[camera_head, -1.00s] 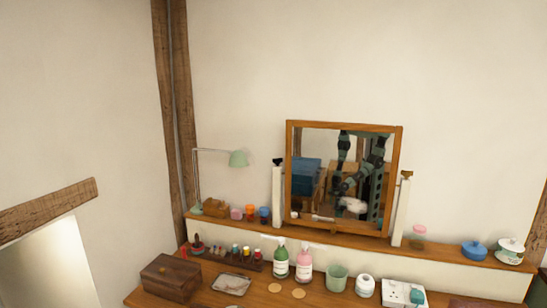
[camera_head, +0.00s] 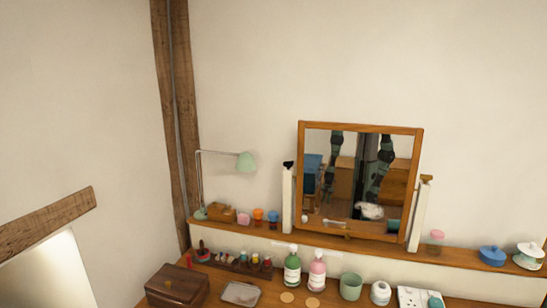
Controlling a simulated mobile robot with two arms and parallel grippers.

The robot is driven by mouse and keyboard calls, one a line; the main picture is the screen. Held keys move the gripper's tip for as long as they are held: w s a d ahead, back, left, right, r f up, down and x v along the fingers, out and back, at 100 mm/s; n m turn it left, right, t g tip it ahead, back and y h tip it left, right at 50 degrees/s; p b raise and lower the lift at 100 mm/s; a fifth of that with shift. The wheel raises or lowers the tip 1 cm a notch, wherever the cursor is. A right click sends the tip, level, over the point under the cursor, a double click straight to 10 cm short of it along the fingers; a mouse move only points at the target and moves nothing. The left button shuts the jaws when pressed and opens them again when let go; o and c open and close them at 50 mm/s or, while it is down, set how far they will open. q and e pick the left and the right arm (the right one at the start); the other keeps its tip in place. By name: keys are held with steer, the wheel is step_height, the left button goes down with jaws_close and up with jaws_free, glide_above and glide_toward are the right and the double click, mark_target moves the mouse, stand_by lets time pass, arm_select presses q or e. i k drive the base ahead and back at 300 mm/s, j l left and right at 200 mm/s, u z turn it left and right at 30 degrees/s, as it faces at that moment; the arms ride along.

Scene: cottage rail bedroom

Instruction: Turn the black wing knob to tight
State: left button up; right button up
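The black wing knob (camera_head: 288,164) sits on top of the white post left of the tilting mirror (camera_head: 302,180). It is small, and its exact turn cannot be read. A brown knob (camera_head: 426,178) tops the white post on the right of the mirror. The wood-framed mirror stands on the shelf between the two posts and reflects dark arm parts of mine. Neither of my grippers shows directly in the head view.
The wall above is bare.

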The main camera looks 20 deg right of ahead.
mark_target(288, 164)
steer(key=i+j, duration=0.2)
steer(key=i, duration=0.25)
steer(key=i+j, duration=0.2)
steer(key=i, duration=0.25)
steer(key=i+j, duration=0.2)
steer(key=i, duration=0.2)
